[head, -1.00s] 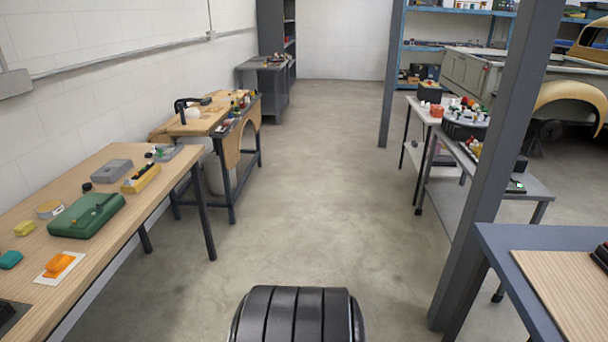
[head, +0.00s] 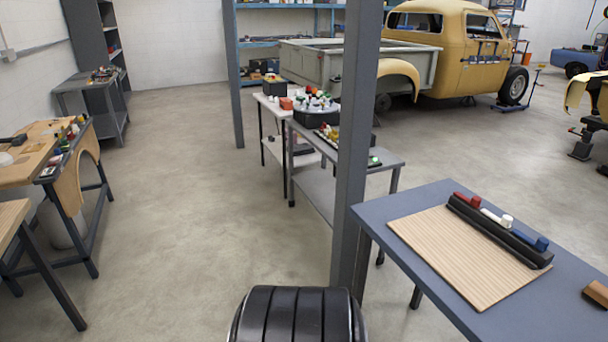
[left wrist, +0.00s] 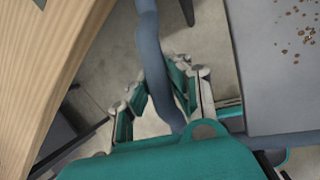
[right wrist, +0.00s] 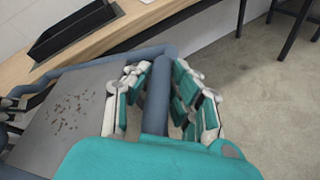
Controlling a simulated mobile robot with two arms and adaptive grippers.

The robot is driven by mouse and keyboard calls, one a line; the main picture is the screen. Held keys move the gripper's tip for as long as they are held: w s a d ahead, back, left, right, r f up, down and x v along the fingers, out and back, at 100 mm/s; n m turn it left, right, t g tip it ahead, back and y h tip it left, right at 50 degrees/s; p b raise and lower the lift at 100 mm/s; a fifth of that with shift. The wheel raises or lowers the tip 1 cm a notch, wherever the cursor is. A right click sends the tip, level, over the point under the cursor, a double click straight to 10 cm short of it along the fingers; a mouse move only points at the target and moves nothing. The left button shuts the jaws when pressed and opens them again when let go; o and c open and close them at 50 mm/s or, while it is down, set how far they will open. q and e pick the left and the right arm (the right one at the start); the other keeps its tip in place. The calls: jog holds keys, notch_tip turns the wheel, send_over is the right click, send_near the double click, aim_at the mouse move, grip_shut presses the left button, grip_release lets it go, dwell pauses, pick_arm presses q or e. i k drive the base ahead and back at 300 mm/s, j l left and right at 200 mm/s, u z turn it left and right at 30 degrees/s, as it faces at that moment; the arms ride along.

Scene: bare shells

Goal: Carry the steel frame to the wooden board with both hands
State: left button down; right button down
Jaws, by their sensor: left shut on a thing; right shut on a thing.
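The wooden board (head: 460,255), pale and flat, lies on a blue-grey table at the right in the head view. The steel frame is not in the head view. In the left wrist view it shows as a blue-grey bar beside a grey plate (left wrist: 275,65) with brown specks. My left gripper (left wrist: 160,92) is shut around that bar. In the right wrist view my right gripper (right wrist: 160,88) is shut around another bar of the frame, with the speckled grey plate (right wrist: 75,110) to its left. Neither gripper shows in the head view.
A black rack with coloured items (head: 500,232) sits along the board's far edge. A grey post (head: 357,140) stands just left of the blue-grey table (head: 440,195). Open concrete floor (head: 210,210) lies left of the post. A wooden worktop (right wrist: 200,25) is close to the frame.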

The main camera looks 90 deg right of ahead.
aim_at(460, 246)
jog(key=i+l+z, duration=0.15)
jog(key=z, duration=0.45)
jog(key=i+z, duration=0.2)
jog(key=z, duration=0.4)
jog(key=i+z, duration=0.2)
jog(key=z, duration=0.35)
jog(key=i+j+z, duration=0.15)
jog(key=z, duration=0.45)
jog(key=i+j+z, duration=0.15)
jog(key=z, duration=0.45)
jog(key=j+z, duration=0.25)
jog(key=z, duration=0.35)
jog(key=i+j+z, duration=0.1)
jog(key=j+z, duration=0.2)
jog(key=z, duration=0.3)
jog(key=j+z, duration=0.25)
jog(key=z, duration=0.35)
